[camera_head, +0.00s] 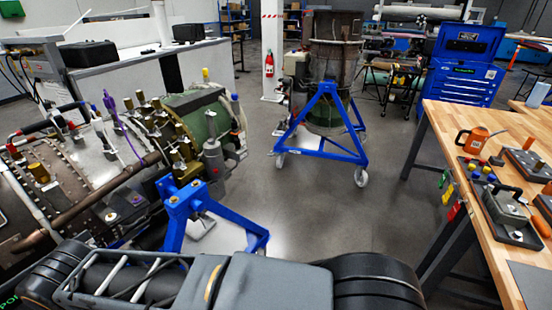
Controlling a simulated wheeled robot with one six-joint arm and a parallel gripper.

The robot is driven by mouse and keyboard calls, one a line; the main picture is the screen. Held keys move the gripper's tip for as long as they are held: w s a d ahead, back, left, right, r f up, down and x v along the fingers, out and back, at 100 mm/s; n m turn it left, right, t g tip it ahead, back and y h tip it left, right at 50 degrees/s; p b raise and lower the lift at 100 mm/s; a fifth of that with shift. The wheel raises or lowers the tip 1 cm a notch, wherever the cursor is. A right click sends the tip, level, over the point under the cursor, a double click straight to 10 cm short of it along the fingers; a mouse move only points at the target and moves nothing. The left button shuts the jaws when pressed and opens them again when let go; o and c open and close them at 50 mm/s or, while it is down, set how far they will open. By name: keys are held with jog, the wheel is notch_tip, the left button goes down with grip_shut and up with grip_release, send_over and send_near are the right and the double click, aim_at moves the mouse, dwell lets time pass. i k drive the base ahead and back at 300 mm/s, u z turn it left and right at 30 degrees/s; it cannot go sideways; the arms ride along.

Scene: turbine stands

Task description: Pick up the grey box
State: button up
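A grey box (504,206) with a dark handle on top sits on a dark tray (524,236) on the wooden workbench at the right. It looks upright, and nothing is touching it from above. It is the likeliest match for the grey box, though other grey parts lie near it. My gripper is not in view. Grey and black parts of my own body fill the bottom edge of the view, and no fingertips show there.
An orange can (472,139) and another tray of parts (526,163) stand farther back on the workbench (447,117). A blue turbine stand (321,145) is mid-floor. A large engine (150,150) fills the left. Floor between stand and workbench is clear.

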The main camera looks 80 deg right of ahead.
aim_at(496, 201)
jog(key=z, duration=4.05)
jog(key=i, duration=1)
jog(key=u, duration=0.55)
jog(key=i, duration=0.85)
jog(key=z, duration=0.9)
jog(key=i, duration=0.7)
jog(key=z, duration=0.55)
